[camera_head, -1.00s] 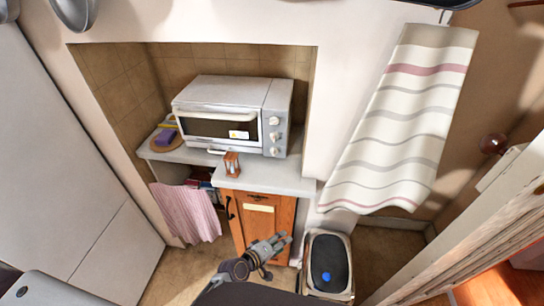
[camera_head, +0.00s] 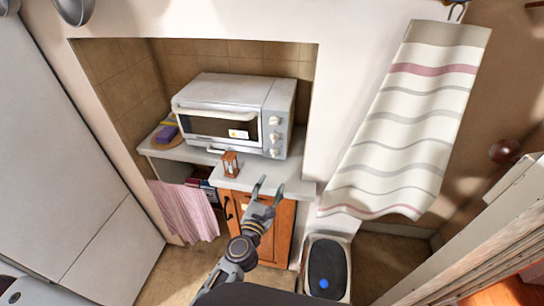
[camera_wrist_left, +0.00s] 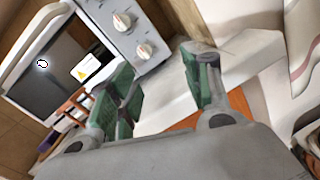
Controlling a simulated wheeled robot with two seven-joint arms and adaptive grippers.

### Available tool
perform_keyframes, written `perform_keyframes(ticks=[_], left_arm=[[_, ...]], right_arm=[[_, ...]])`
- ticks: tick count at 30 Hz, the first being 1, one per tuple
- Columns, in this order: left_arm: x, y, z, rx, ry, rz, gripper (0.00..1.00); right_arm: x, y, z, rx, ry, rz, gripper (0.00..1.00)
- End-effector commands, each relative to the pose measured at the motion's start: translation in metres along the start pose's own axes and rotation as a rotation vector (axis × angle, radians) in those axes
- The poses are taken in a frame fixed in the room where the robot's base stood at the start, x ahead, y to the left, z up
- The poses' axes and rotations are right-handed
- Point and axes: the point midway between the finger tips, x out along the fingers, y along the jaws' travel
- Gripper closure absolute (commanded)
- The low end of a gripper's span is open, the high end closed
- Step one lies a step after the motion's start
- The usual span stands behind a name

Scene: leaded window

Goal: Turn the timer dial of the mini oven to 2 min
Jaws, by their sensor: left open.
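The white mini oven (camera_head: 222,91) stands on the counter in the wall niche with its door shut. Its control panel at the right of the front carries three round dials: a top one (camera_head: 274,121), a middle one (camera_head: 275,138) and a bottom one (camera_head: 274,152). Two dials show in the left wrist view, an upper one (camera_wrist_left: 122,22) and a lower one (camera_wrist_left: 144,50). The markings are too small to read, and I cannot tell which is the timer. My left gripper (camera_head: 270,184) is open and empty, in front of and below the panel, apart from the dials. My right gripper is not in view.
A small wooden lantern (camera_head: 231,163) stands on the counter (camera_head: 290,188) in front of the oven, left of my gripper. A wooden cabinet (camera_head: 283,225) is below, with a bin (camera_head: 327,262) beside it. A striped towel (camera_head: 410,115) hangs at the right.

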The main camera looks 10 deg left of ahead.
Motion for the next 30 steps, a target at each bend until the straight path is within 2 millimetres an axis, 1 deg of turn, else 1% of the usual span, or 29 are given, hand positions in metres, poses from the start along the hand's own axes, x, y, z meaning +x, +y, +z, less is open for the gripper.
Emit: perform_keyframes(ticks=[3,6,9,13,23,30], left_arm=[[0.001,0.010,0.005,-0.154,0.018,0.047,0.51],[0.001,0.016,0.007,-0.249,0.031,0.073,0.51],[0.001,0.019,0.008,-0.308,0.041,0.088,0.51],[0.000,0.021,0.008,-0.337,0.046,0.096,0.51],[0.001,0.021,0.008,-0.336,0.045,0.096,0.51],[0.006,0.021,0.009,-0.335,0.044,0.095,0.51]], right_arm=[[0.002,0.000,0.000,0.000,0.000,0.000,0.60],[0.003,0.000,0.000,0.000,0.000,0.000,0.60],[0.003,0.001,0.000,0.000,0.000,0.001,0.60],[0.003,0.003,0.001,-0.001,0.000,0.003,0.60],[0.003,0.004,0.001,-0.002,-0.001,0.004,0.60],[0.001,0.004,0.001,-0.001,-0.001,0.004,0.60]])
